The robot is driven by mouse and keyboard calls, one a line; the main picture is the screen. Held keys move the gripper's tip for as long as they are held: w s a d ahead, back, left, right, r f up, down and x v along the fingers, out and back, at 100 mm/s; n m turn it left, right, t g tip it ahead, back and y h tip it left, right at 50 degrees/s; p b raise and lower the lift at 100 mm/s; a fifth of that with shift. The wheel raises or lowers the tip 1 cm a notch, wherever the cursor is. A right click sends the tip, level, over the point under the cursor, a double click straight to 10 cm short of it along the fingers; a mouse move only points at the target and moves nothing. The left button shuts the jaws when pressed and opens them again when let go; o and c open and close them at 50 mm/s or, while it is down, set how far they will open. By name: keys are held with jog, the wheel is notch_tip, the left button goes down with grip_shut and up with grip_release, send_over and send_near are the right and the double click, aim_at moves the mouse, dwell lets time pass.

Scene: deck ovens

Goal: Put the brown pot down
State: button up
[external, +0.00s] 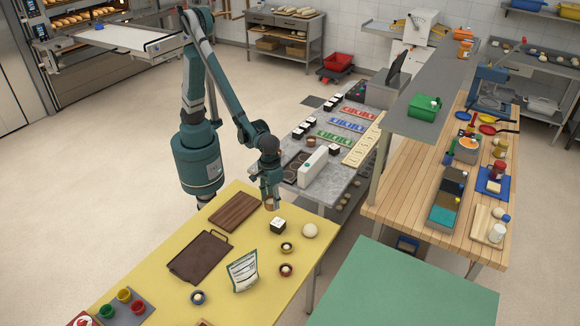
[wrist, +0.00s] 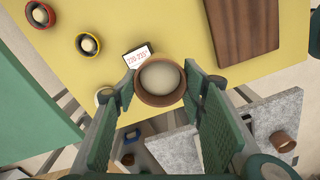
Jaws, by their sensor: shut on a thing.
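The brown pot (wrist: 160,99) is held between the two green pads of my gripper (wrist: 159,84). A pale round ball of dough (wrist: 160,76) sits inside it. In the external view the brown pot (external: 270,205) shows small under my gripper (external: 270,196), over the back part of the yellow table (external: 235,212). The pot looks upright. I cannot tell whether its base touches the table.
Small bowls (external: 287,247) stand nearer. Another brown pot (wrist: 282,142) is on the grey counter.

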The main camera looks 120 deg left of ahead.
jog(key=w+d+f+m, duration=0.1)
jog(key=w+d+m, duration=0.1)
jog(key=d, duration=1.5)
jog(key=shift+f+p, duration=0.3)
jog(key=shift+p, duration=0.1)
jog(key=shift+d, duration=0.1)
jog(key=shift+f, duration=3.1)
jog(key=shift+f, duration=0.1)
jog(key=shift+f+b, duration=0.35)
jog(key=shift+f, duration=1.45)
jog(key=shift+f, duration=0.15)
jog(key=o, duration=1)
